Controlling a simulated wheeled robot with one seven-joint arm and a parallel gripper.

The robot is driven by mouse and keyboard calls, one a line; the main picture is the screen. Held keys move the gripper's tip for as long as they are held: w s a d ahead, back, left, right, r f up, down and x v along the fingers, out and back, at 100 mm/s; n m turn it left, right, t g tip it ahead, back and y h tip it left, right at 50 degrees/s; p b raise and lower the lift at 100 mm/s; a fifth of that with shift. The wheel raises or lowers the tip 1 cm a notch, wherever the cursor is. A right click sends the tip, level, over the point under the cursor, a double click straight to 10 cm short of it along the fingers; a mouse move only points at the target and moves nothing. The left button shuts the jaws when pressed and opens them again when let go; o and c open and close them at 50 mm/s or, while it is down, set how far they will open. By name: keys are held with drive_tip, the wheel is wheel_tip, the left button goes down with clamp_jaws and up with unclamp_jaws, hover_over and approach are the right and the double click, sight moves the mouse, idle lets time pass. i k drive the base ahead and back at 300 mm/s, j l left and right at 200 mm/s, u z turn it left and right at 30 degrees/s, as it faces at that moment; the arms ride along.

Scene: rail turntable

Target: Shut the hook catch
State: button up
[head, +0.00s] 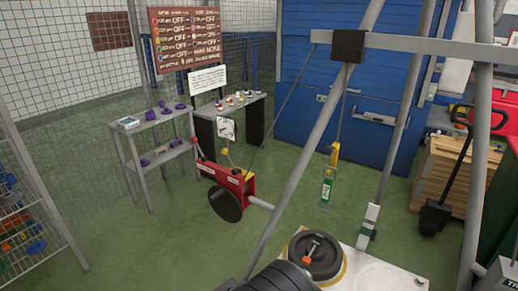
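A small yellow hook block (333,153) hangs on a line below the black sleeve of a grey overhead beam. Its catch is too small in the head view to tell whether it is open or shut. A green-and-white labelled piece (326,190) hangs just below the hook; how it is joined to the hook is unclear. I cannot make out my gripper in this view. A dark ribbed round shape at the bottom edge is cut off, and I cannot tell what it is.
A black round turntable (314,254) with an orange-tipped part sits on a pale plate at the bottom. A red winch (226,181) with a dark disc stands left of the slanted frame legs. Grey shelves (158,150), a wooden crate (455,176) and a blue door (290,95) stand behind.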

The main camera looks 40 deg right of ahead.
sight(329, 150)
drive_tip(key=z, duration=1.45)
